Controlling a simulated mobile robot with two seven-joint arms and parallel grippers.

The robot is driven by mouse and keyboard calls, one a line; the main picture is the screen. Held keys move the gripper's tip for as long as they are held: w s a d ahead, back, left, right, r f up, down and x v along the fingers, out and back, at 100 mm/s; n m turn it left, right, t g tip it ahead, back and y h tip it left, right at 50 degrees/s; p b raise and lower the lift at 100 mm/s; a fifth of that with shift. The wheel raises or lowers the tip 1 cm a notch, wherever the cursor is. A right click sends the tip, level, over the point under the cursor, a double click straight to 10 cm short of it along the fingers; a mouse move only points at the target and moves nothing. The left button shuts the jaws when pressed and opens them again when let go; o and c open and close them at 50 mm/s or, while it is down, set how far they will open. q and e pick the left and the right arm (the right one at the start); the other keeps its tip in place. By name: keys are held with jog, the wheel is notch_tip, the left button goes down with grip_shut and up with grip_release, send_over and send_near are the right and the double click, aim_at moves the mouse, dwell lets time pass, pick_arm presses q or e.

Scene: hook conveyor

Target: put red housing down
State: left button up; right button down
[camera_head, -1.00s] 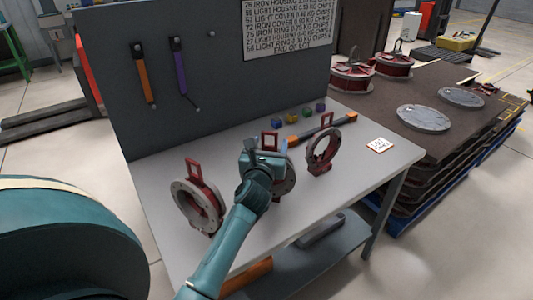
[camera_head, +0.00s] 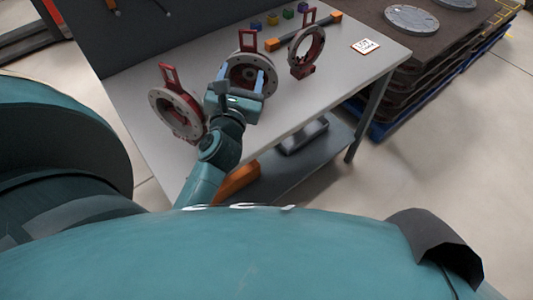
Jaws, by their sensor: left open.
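Three red housings with grey ring flanges and red handles stand upright on the grey table (camera_head: 130,92): a left one (camera_head: 178,112), a middle one (camera_head: 248,62) and a right one (camera_head: 305,46). My left gripper (camera_head: 241,77) is at the near side of the middle housing, with its fingers apart in front of the ring. The gripper hides the lower part of that housing. I cannot tell whether the fingers touch it. My right gripper is not in view.
Small coloured blocks (camera_head: 272,19) and an orange-ended tool (camera_head: 333,16) lie at the table's back. A white card (camera_head: 365,46) lies at the right. A lower shelf (camera_head: 275,175) holds a grey object (camera_head: 303,137). A dark pallet stack (camera_head: 440,65) stands to the right.

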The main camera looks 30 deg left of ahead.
pick_arm(q)
jog(key=s+d+f+m+h, duration=0.3)
jog(key=d+m+h, duration=0.25)
jog(key=m, duration=0.65)
jog(key=s+d+f+m+h, duration=0.3)
jog(key=d+m, duration=0.4)
jog(key=m, duration=0.6)
jog(key=s+d+f+m+g+h, duration=0.1)
jog(key=s+d+f+m+g, duration=0.1)
jog(key=f+m, duration=0.5)
jog(key=s+d+f+m+g, duration=0.1)
jog(key=s+f+m+g, duration=0.3)
jog(key=s+f+m, duration=0.3)
jog(key=shift+s+d+f+m+g+h, duration=0.15)
jog(key=shift+s+d+m+g+h, duration=0.2)
jog(key=shift+m, duration=0.75)
jog(key=shift+r+p, duration=0.3)
jog(key=shift+p, duration=0.3)
jog(key=shift+a+f, duration=0.1)
jog(key=shift+f, duration=0.15)
jog(key=shift+c, duration=0.4)
